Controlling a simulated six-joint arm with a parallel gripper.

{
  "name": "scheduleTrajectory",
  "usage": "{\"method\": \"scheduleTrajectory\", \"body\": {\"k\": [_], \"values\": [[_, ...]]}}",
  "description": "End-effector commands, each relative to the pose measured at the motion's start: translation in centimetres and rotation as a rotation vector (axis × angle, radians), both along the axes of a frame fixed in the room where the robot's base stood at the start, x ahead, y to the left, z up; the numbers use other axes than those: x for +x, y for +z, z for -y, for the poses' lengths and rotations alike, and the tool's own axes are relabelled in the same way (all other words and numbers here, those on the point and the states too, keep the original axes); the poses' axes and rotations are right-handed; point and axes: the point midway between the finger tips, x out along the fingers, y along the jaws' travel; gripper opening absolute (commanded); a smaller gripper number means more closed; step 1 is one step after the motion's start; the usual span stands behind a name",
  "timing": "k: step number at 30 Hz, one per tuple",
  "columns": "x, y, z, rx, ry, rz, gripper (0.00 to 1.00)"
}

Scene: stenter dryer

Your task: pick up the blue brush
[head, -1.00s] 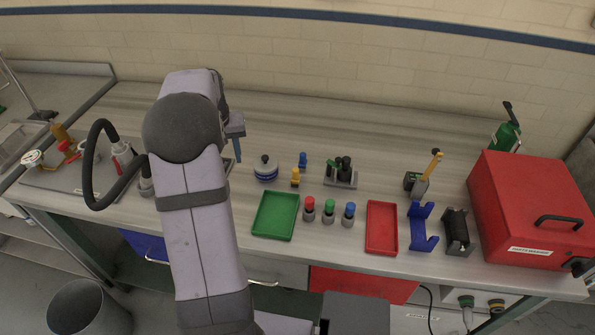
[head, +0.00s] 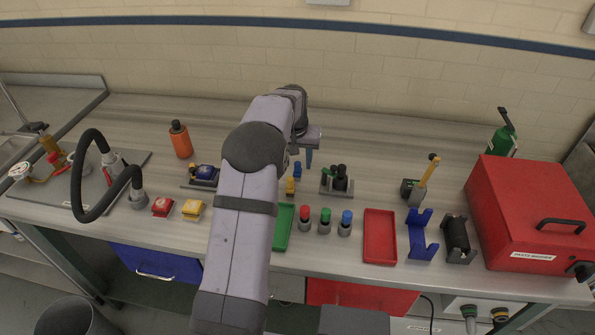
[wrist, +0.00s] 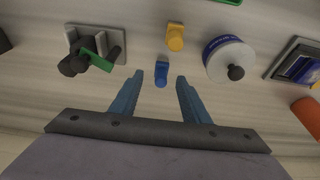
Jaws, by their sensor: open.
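The small blue brush (head: 297,169) stands on the bench just behind a similar yellow piece (head: 290,186). In the wrist view the blue brush (wrist: 161,72) lies between the fingertips as seen from above, with the yellow piece (wrist: 175,37) beyond it. My gripper (head: 309,158) is open and empty, above the bench close to the brush. In the wrist view its two blue fingers (wrist: 160,80) are apart, one on each side of the brush. I cannot tell the exact height between the fingertips and the brush.
A grey holder with black-handled tools (head: 338,183) stands close on the right. A round white-and-blue tin (wrist: 229,60) is near the brush in the wrist view. A green tray (head: 284,226), capped cylinders (head: 325,218) and a red tray (head: 380,238) lie in front. Bench behind is clear.

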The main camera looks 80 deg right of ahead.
Motion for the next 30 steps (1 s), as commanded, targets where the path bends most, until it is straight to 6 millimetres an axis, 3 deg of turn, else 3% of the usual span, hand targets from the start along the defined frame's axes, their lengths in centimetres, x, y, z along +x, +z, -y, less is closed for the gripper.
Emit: {"method": "scheduleTrajectory", "body": {"k": [5,17,26,30], "values": [[0.1,-0.5,0.2,0.002,0.001,0.000,0.42],[0.3,-4.5,1.3,0.001,0.001,0.000,0.42],[0.3,-4.9,1.4,-0.001,0.001,0.000,0.42],[0.3,-4.9,1.4,-0.001,0.001,0.000,0.14]]}}
